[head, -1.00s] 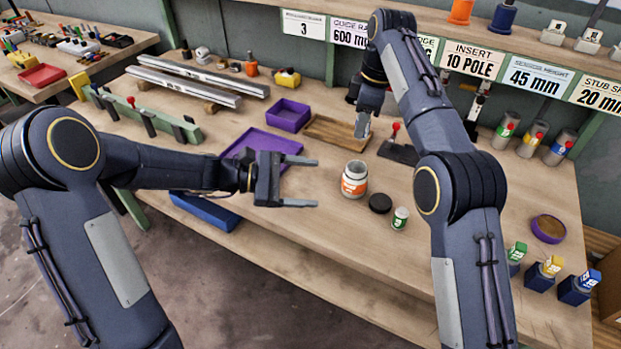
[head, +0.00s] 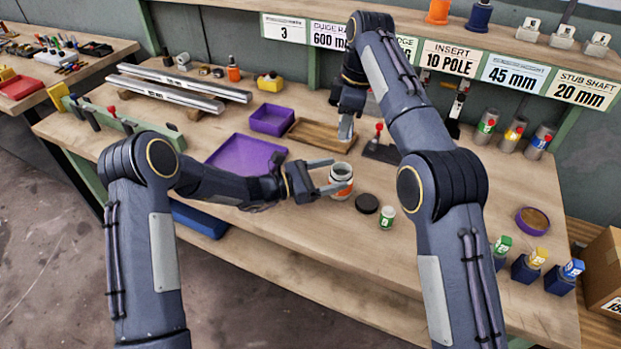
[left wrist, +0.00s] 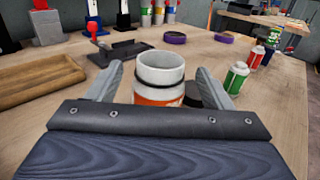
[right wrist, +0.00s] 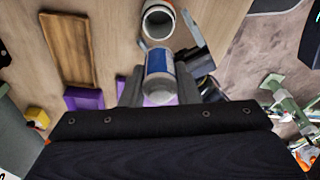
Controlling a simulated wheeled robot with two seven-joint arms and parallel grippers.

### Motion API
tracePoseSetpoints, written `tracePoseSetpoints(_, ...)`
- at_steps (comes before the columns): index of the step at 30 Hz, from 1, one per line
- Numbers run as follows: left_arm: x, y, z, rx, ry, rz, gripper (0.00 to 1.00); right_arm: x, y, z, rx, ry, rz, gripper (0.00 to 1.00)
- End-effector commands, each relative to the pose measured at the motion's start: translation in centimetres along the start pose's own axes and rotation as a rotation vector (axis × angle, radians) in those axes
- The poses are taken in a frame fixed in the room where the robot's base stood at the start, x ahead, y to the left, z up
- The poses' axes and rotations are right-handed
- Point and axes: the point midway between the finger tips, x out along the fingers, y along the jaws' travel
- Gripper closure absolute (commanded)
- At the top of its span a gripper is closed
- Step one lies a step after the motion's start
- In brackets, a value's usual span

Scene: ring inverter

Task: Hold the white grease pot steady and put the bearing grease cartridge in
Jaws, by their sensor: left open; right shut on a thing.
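The white grease pot (head: 342,184) has an orange label and stands upright, its mouth open, on the bench; the left wrist view (left wrist: 160,77) shows it between my left fingers. My left gripper (head: 331,176) is open, with one finger on each side of the pot. I cannot tell whether the fingers touch it. My right gripper (right wrist: 160,90) is shut on a grey cylindrical cartridge with a blue band (right wrist: 162,70). In the head view the cartridge (head: 346,129) hangs above the bench behind the pot. In the right wrist view the pot's open mouth (right wrist: 158,20) lies beyond the cartridge.
A black round lid (head: 367,204) and a small green-and-white can (head: 387,218) stand right of the pot. A wooden tray (head: 320,134), a purple tray (head: 243,154) and a dark stand with a red knob (head: 382,153) lie nearby. The front bench is mostly clear.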

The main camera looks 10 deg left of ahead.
Motion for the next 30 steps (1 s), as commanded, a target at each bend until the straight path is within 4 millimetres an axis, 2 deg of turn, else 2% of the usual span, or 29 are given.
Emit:
tracePoseSetpoints(1, 0.9, -0.1, 0.0, 0.000, -0.001, -0.003, 0.26, 0.0, 0.0, 0.0, 0.000, 0.000, 0.000, 0.94)
tracePoseSetpoints(6, 2.7, 0.0, 0.0, 0.000, 0.000, -0.002, 0.26, 0.0, 0.0, 0.0, 0.000, 0.000, 0.000, 0.94)
tracePoseSetpoints(18, 3.3, 0.0, 0.0, 0.000, 0.000, 0.000, 0.26, 0.0, 0.0, 0.0, 0.000, 0.000, 0.000, 0.94)
tracePoseSetpoints(30, 3.2, 0.0, 0.0, 0.000, 0.000, 0.000, 0.76, 0.0, 0.0, 0.0, 0.000, 0.000, 0.000, 0.94)
